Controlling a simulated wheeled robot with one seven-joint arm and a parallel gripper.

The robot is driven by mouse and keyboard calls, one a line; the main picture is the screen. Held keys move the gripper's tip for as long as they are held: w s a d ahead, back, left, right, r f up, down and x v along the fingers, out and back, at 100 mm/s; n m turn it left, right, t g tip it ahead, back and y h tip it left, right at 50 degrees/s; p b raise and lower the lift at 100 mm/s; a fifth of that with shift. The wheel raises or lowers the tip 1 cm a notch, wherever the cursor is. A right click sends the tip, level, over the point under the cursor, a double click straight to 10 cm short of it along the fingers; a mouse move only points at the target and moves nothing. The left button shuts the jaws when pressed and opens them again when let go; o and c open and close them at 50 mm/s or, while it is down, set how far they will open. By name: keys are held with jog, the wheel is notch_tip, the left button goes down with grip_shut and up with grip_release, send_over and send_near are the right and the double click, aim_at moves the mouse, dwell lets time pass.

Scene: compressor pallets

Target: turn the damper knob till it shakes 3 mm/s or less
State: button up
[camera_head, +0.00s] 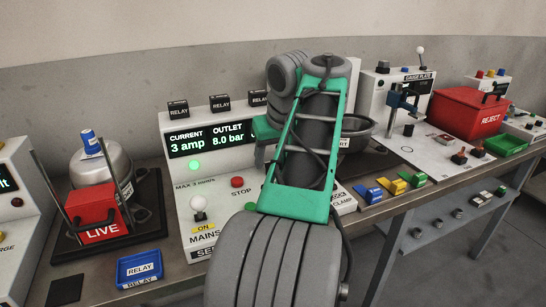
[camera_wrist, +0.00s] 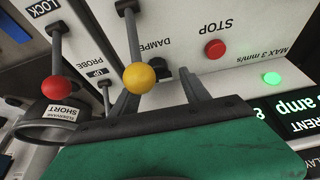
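The damper knob (camera_wrist: 161,73) is a small black knob beside the partly covered DAMPER label in the wrist view. My gripper (camera_wrist: 158,84) is open, with its two grey fingers apart and pointing at the panel. The knob shows between the fingertips, with a gap to the right finger; I cannot tell how far the tips are from the panel. A yellow ball lever (camera_wrist: 139,77) overlaps the space by the left finger. The display (camera_head: 210,138) reads 3 amp and 8.0 bar; my arm covers the rest, so no shake reading shows. A green lamp (camera_head: 194,165) glows above MAX 3 mm/s.
A red STOP button (camera_wrist: 215,49) lies right of the knob. A red ball lever (camera_wrist: 55,88) and a dark round bowl (camera_wrist: 45,122) are on the left. In the head view, a mains lever (camera_head: 199,203) and a blue relay tray (camera_head: 139,268) stand left of my arm.

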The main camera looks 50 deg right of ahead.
jog(key=shift+r, duration=0.1)
jog(key=p+v, duration=0.6)
jog(key=v, duration=0.1)
jog(key=shift+r, duration=0.25)
jog(key=shift+s+a, duration=0.1)
jog(key=shift+c, duration=0.2)
